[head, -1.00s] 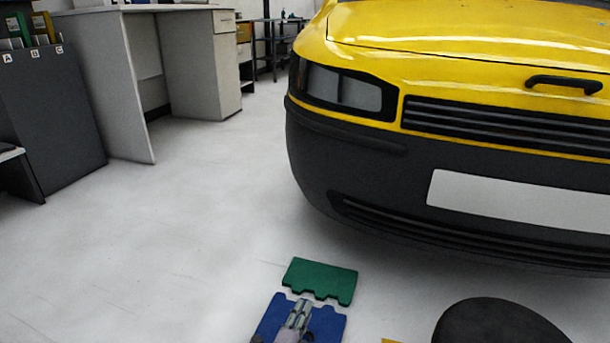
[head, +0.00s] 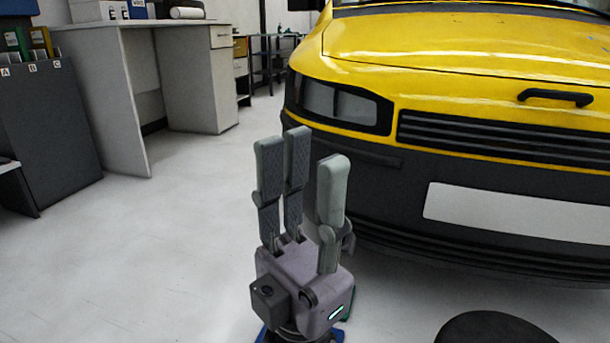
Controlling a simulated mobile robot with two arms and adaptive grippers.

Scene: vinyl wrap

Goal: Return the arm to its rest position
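My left gripper (head: 300,165) stands upright in the lower middle of the head view, its fingers pointing up. Its fingers are spread apart with a clear gap and nothing between them. It is in front of the yellow van's (head: 430,60) dark bumper in the picture. My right gripper is not in view.
A blue piece (head: 262,335) and a green piece (head: 349,303) lie on the floor, mostly hidden behind my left gripper. A dark round object (head: 490,330) is at the bottom right. A white desk (head: 130,90) and a dark lettered cabinet (head: 50,130) stand left. The floor between is clear.

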